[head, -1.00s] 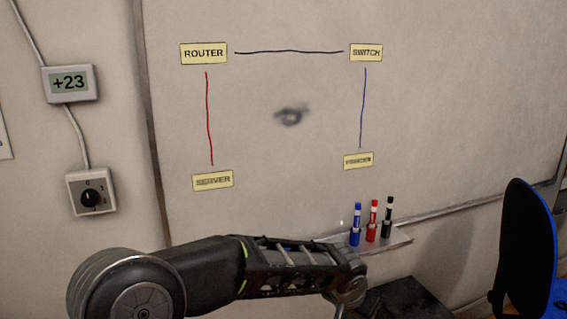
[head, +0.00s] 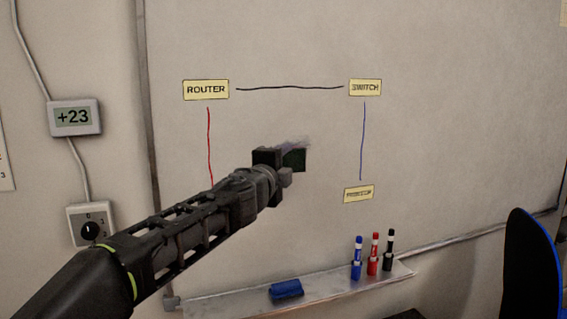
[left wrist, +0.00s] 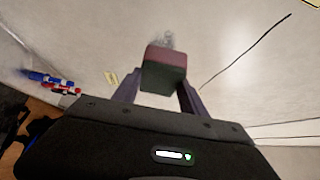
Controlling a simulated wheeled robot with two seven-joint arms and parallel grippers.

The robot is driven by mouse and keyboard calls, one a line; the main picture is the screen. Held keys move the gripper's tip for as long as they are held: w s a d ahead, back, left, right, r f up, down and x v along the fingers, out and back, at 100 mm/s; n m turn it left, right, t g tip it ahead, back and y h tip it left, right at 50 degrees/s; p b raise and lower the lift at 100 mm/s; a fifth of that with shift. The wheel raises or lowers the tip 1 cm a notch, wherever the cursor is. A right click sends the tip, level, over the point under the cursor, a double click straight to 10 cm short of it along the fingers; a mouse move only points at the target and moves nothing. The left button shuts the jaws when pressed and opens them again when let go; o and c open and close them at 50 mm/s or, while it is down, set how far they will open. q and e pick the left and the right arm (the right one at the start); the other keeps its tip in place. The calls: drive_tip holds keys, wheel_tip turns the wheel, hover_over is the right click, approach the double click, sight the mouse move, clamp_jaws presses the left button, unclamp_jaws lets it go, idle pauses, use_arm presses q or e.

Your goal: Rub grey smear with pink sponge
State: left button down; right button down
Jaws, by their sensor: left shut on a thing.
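My left gripper (head: 274,163) is raised in front of the whiteboard and shut on the pink sponge. In the head view the sponge (head: 294,160) shows as a dark green block. In the left wrist view the sponge (left wrist: 167,56) has a pink layer toward the board and a green layer toward me, between the two fingers (left wrist: 160,84). The grey smear (head: 293,145) shows as a faint patch just above the sponge. The smear (left wrist: 164,40) also shows past the sponge's far edge in the wrist view. Whether the sponge touches the board is unclear. My right gripper is not in view.
Labels such as ROUTER (head: 206,90) and SWITCH (head: 365,88) and coloured lines surround the smear area. A tray (head: 325,287) below holds a blue eraser (head: 287,290) and several markers, including a red marker (head: 373,255). A blue chair (head: 535,265) stands at right.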

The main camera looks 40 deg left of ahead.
use_arm(q)
drive_tip(key=shift+a+r, duration=0.1)
drive_tip(key=shift+r, duration=0.05)
drive_tip(key=shift+a, duration=0.1)
drive_tip(key=shift+w+a, duration=0.55)
drive_tip(key=shift+a, duration=0.25)
drive_tip(key=shift+w+a, duration=0.55)
drive_tip(key=shift+a, duration=0.25)
drive_tip(key=shift+w+a, duration=0.55)
drive_tip(key=shift+a, duration=0.25)
drive_tip(key=shift+w+a, duration=0.55)
drive_tip(key=shift+a, duration=0.2)
drive_tip(key=shift+w+d+p, duration=0.2)
drive_tip(key=shift+w+d, duration=0.4)
drive_tip(key=shift+w, duration=0.2)
drive_tip(key=shift+w+d+p, duration=0.2)
drive_tip(key=shift+w+d, duration=0.35)
drive_tip(key=shift+w, duration=0.2)
